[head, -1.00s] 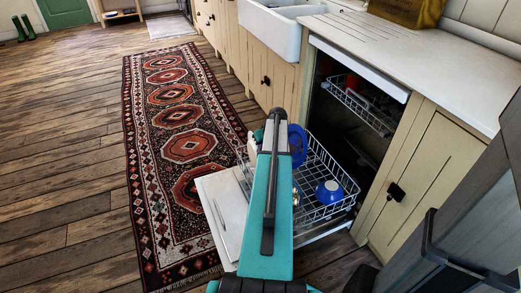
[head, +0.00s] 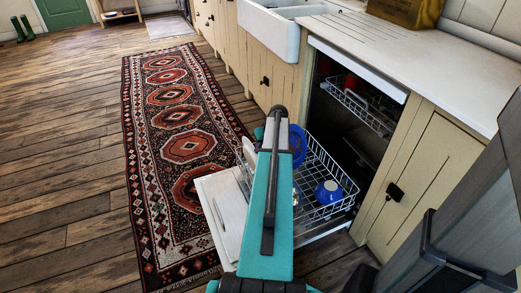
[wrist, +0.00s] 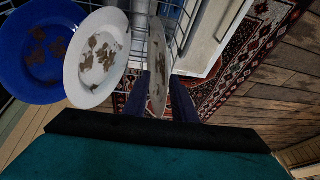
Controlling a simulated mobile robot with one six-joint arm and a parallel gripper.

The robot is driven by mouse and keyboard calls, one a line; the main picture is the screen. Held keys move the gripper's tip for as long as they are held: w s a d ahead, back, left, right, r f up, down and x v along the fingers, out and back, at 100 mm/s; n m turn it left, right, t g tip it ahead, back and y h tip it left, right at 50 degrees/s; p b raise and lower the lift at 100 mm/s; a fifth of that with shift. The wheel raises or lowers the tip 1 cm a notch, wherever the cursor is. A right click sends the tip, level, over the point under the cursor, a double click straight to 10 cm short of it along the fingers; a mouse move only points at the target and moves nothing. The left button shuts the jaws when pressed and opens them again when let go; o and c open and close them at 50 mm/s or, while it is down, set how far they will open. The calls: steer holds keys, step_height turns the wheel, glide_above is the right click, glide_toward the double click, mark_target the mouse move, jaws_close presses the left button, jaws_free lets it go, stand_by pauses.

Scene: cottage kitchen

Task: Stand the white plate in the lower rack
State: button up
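A white plate with brown stains (wrist: 157,62) is seen nearly edge-on in the wrist view, between the two dark blue fingers of my gripper (wrist: 160,103), which is shut on it. In the head view, part of a white plate (head: 249,151) shows left of my arm; my arm hides the fingertips there. The lower rack (head: 332,165) is pulled out over the open dishwasher door. I cannot tell whether the held plate touches the rack. Another stained white plate (wrist: 97,57) and a blue plate (wrist: 38,50) stand side by side left of the held plate.
A blue bowl (head: 328,192) sits in the lower rack's right part. The open door (head: 222,205) lies low beside the patterned rug (head: 177,117). The upper rack (head: 358,104) is partly out above. The counter (head: 420,60) and cabinet (head: 422,185) bound the right side.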

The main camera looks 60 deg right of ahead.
steer(key=p+v, duration=0.1)
steer(key=v, duration=1.1)
steer(key=shift+p, duration=0.4)
steer(key=shift+a, duration=0.1)
stand_by(0.4)
